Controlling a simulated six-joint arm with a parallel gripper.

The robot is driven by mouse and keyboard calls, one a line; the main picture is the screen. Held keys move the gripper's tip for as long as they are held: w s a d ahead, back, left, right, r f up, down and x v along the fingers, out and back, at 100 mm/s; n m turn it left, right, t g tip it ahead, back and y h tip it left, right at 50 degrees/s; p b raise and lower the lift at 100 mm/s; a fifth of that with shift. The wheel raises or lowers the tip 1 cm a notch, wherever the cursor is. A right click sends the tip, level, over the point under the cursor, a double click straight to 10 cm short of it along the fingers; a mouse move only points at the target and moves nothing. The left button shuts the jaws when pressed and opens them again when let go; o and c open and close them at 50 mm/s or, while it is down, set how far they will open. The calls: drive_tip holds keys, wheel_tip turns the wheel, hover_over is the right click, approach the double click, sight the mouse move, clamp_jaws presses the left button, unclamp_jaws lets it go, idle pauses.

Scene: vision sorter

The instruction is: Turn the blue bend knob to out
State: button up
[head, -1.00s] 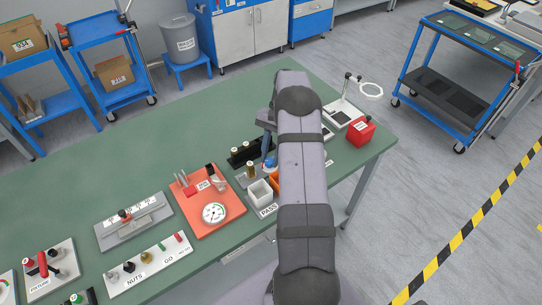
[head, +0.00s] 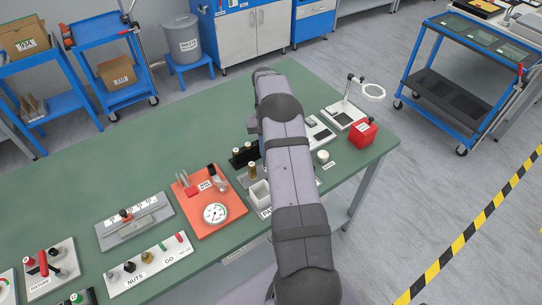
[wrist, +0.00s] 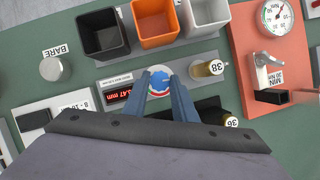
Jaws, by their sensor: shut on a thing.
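In the wrist view, a small round knob (wrist: 159,77) with blue, white and red on its face sits on a grey panel beside a red digital display (wrist: 119,95). I take it for the blue bend knob. The two blue-grey fingers of my gripper (wrist: 160,82) reach to it from either side and are shut on it. The fingers hide part of the knob's edge, and I cannot read its setting or an "out" mark. In the head view my arm covers the knob and the gripper.
Black, orange and white bins (wrist: 103,33) stand just beyond the panel in the wrist view. A numbered brass-coloured post (wrist: 208,68) stands close to the right finger. A round post (wrist: 52,69) is at left, a red tray with a gauge (wrist: 272,40) at right.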

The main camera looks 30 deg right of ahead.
idle(0.4)
drive_tip(key=o, duration=1)
drive_tip(key=shift+o, duration=0.2)
drive_tip(key=shift+b+v, duration=0.4)
drive_tip(key=shift+v, duration=3.25)
drive_tip(key=shift+w+a, duration=0.1)
